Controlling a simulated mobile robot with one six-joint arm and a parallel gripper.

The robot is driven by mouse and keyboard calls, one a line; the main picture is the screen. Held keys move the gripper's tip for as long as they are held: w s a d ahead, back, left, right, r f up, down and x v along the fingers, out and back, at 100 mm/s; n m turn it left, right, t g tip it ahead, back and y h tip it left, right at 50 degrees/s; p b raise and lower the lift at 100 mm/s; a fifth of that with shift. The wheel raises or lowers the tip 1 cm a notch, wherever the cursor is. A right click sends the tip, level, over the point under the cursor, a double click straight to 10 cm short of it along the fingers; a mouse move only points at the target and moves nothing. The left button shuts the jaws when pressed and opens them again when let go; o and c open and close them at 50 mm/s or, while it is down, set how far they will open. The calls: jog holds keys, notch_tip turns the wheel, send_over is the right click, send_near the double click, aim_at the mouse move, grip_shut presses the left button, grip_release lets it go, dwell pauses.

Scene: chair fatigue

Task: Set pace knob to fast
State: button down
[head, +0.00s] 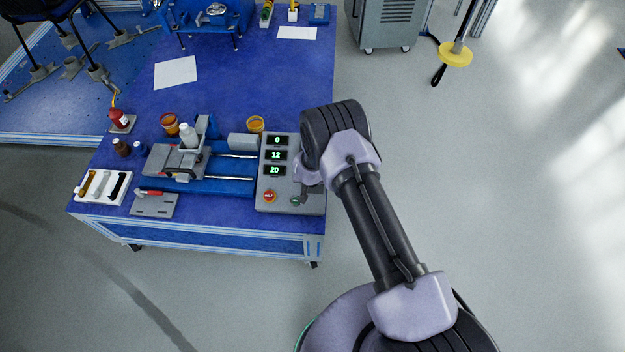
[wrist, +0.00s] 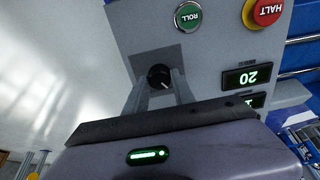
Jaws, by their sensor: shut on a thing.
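The grey control panel (head: 264,182) sits at the right end of the blue table. In the wrist view the panel (wrist: 130,30) fills the upper middle. A round black knob (wrist: 159,75) is on it, with a small light mark I cannot read clearly. My gripper (wrist: 160,88) is shut on the knob, one grey finger on each side. In the head view my arm hides the knob and my fingertips. The panel displays (head: 276,155) read 0, 12 and 20 from top to bottom. No "fast" label is readable.
A red HALT button (wrist: 266,10) and a green ROLL button (wrist: 188,17) are close to my fingers. A blue roller rig (head: 225,186) stands left of the panel. Jars, a tool tray (head: 80,198) and papers share the table. The floor at right is open.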

jog(key=shift+m, duration=0.3)
jog(key=m, duration=0.6)
jog(key=shift+m+b, duration=0.3)
jog(key=shift+b, duration=0.1)
jog(key=m, duration=0.3)
jog(key=shift+d+m+b, duration=0.1)
jog(key=shift+m+b, duration=0.45)
jog(key=shift+m, duration=1.25)
jog(key=c, duration=1.1)
grip_release()
jog(key=shift+o, duration=0.2)
jog(key=shift+s+r, duration=0.1)
